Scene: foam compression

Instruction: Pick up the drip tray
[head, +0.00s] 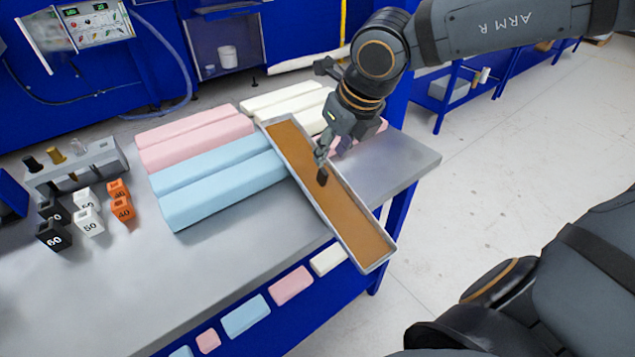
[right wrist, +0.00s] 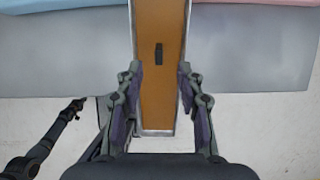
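The drip tray (head: 357,222) is a long, shallow brown tray with a grey rim. It lies slantwise beside the blue foam, its near end out past the table's front edge. In the right wrist view the tray (right wrist: 160,95) runs between my fingers, with a small dark piece inside it. My right gripper (head: 322,160) is over the tray's middle. Its fingers (right wrist: 160,75) are spread about as wide as the tray; contact with the rims cannot be made out. A dark arm-like part at the lower left of the right wrist view may be my left gripper (right wrist: 76,106).
Blue foam (head: 220,185), pink foam (head: 195,140) and cream foam (head: 285,98) bars lie on the grey table (head: 210,265). Several numbered weights (head: 88,221) stand at the left beside a grey holder (head: 80,168). Open floor (head: 500,190) lies to the right.

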